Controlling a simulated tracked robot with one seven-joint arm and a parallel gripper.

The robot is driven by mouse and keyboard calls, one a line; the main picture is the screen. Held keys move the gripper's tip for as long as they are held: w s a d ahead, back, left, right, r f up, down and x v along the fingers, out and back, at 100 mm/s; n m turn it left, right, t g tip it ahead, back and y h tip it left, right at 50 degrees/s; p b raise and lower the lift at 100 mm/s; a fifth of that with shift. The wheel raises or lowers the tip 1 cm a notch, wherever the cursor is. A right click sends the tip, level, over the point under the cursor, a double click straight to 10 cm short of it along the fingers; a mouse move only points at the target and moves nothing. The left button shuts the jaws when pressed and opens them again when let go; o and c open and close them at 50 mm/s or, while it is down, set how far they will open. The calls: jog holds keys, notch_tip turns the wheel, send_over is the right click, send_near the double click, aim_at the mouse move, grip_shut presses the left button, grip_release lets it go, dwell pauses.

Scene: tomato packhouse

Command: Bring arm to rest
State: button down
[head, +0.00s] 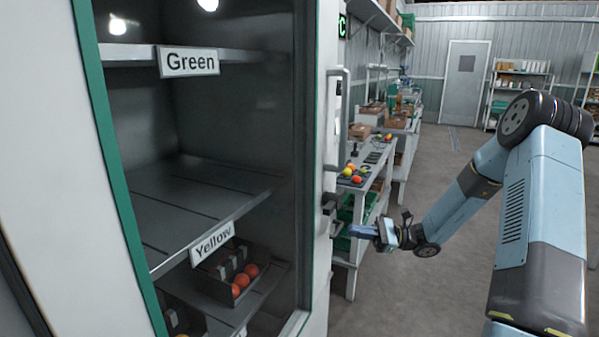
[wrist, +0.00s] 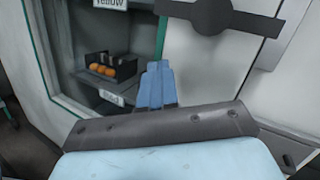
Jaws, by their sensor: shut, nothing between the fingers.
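My arm (head: 465,200) reaches in from the right in the head view, bent at the elbow. My gripper (head: 352,231) points left toward the white cabinet's right-hand edge, near the dark latch parts there. In the wrist view my gripper (wrist: 155,68) shows its blue fingers together with nothing between them. I cannot tell from the head view how close the fingertips are to the cabinet.
The cabinet (head: 325,120) has shelves labelled Green (head: 190,62) and Yellow (head: 212,243). A box of red-orange tomatoes (head: 222,290) sits below the Yellow label. A workbench (head: 376,172) with colourful produce stands behind my gripper. Open floor (head: 440,290) lies around my arm.

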jog(key=s+a+r+n+g+h, duration=0.2)
jog(key=s+r+n+h, duration=0.2)
jog(key=s+h, duration=0.25)
jog(key=s+a+r+n+g+h, duration=0.1)
jog(key=s+r+n+h, duration=0.35)
jog(key=s, duration=0.35)
jog(key=s+d+r+n+t+h, duration=0.2)
jog(key=s+d+r+t+h, duration=0.2)
jog(key=s+r, duration=0.2)
jog(key=s+d+r+n+t+h, duration=0.3)
jog(key=s+d+r+t+h, duration=0.1)
jog(key=s, duration=0.6)
notch_tip(320, 180, up, 2)
jog(key=shift+d+n+t+h, duration=0.3)
jog(key=shift+d+n+h, duration=0.05)
jog(key=shift+d+h, duration=0.15)
jog(key=shift+s, duration=0.1)
